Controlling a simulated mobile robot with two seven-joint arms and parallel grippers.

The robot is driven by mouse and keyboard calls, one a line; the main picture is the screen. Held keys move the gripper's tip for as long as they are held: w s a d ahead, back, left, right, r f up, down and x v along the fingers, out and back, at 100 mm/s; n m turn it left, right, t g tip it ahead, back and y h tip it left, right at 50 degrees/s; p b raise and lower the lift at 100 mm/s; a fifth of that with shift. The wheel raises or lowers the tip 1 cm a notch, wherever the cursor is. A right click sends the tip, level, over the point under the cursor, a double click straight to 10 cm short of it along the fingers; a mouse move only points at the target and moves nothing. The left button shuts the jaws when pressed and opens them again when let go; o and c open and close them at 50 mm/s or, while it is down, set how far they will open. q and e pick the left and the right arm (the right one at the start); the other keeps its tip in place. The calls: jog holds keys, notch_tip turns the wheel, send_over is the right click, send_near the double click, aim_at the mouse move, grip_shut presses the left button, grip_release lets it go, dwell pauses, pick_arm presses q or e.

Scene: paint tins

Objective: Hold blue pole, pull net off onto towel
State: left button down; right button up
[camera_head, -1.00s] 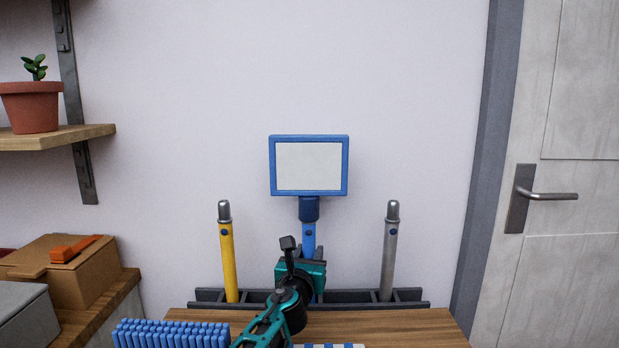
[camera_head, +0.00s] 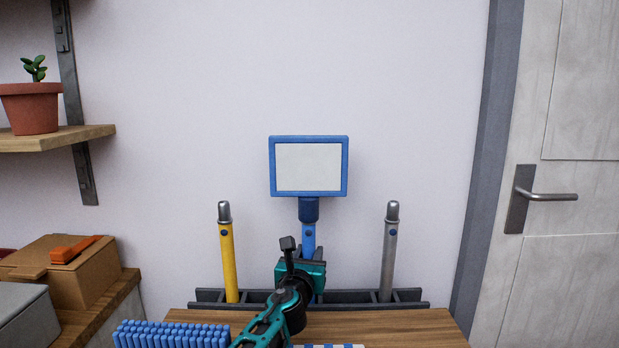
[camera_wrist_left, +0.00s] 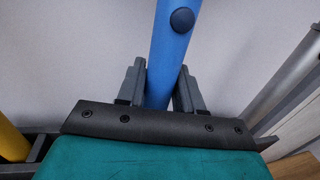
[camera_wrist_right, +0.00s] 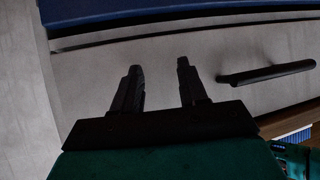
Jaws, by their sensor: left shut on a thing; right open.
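The net (camera_head: 309,167), a blue rectangular frame around a pale panel, sits upright on top of the blue pole (camera_head: 308,236) against the wall. My left gripper (camera_head: 306,268) is at the pole's lower part. In the left wrist view its fingers (camera_wrist_left: 160,88) are shut on either side of the blue pole (camera_wrist_left: 173,45), below a dark blue button. The towel (camera_head: 328,346), striped blue and white, shows only as a sliver at the bottom edge. My right gripper (camera_wrist_right: 159,68) is open and empty in the right wrist view, and out of the head view.
A dark rack (camera_head: 350,298) stands behind the wooden tabletop (camera_head: 400,325), with a yellow pole (camera_head: 229,262) and a grey pole (camera_head: 388,260) either side. Blue bristle-like pieces (camera_head: 170,335) are at front left. A bar handle (camera_wrist_right: 268,73) is near my right fingers.

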pick_arm(q)
jog(key=shift+r, duration=0.25)
jog(key=c, duration=0.7)
grip_release()
jog(key=shift+o, duration=0.2)
jog(key=shift+f, duration=0.1)
